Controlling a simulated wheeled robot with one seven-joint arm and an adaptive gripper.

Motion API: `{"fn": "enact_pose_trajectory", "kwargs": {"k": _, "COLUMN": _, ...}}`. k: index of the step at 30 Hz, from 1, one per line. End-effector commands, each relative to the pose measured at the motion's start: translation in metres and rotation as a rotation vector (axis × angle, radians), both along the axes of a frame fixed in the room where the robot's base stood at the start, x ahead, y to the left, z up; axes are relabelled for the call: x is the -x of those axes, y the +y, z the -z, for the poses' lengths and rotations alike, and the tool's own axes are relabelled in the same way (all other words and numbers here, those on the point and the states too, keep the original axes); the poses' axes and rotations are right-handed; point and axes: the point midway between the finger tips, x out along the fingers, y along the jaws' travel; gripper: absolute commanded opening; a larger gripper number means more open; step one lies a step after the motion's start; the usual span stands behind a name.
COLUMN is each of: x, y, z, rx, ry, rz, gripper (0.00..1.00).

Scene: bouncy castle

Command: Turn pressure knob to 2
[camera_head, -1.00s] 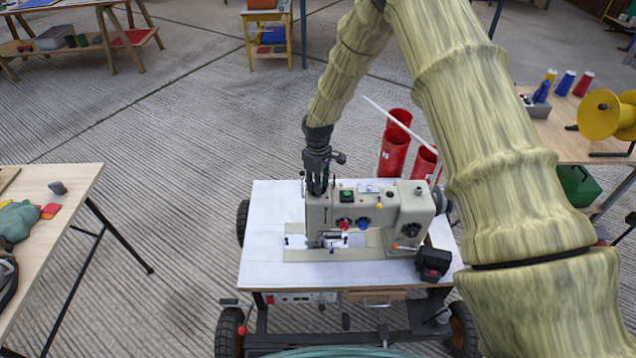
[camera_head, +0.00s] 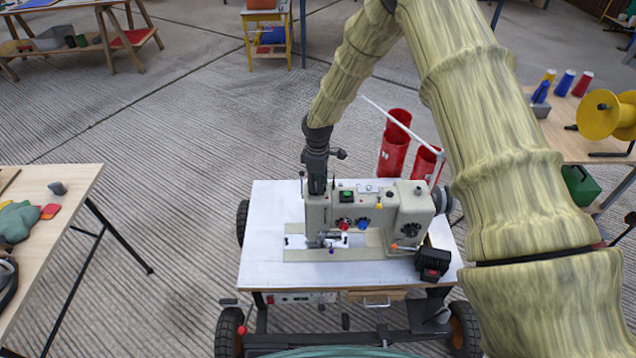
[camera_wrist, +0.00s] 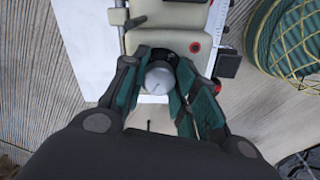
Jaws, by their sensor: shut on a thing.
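A beige sewing machine (camera_head: 375,212) stands on a white-topped wheeled table (camera_head: 270,265). My gripper (camera_head: 317,190) points down at the left end of the machine's top. In the wrist view, my gripper (camera_wrist: 162,88) is shut around a round grey knob (camera_wrist: 160,77) with a thin dark line on its face. The fingers touch or nearly cover its two sides. Any numbers around the knob are hidden or too small to read. In the head view the knob is hidden behind the gripper.
Red tubes (camera_head: 394,150) stand behind the machine. A thin white rod (camera_head: 388,115) rises close to my arm. A wooden table (camera_head: 60,215) is at the left, and another (camera_head: 560,135) with a yellow spool (camera_head: 598,115) is at the right. Open floor lies behind.

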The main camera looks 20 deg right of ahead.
Motion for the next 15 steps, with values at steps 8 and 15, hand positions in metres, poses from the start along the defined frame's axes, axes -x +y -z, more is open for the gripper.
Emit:
{"fn": "enact_pose_trajectory", "kwargs": {"k": 8, "x": 0.0001, "y": -0.0006, "z": 0.0001, "rx": 0.001, "ry": 0.001, "rz": 0.001, "gripper": 0.51}}
{"fn": "enact_pose_trajectory", "kwargs": {"k": 15, "x": -0.0001, "y": 0.0001, "z": -0.0001, "rx": 0.001, "ry": 0.001, "rz": 0.0, "gripper": 0.51}}
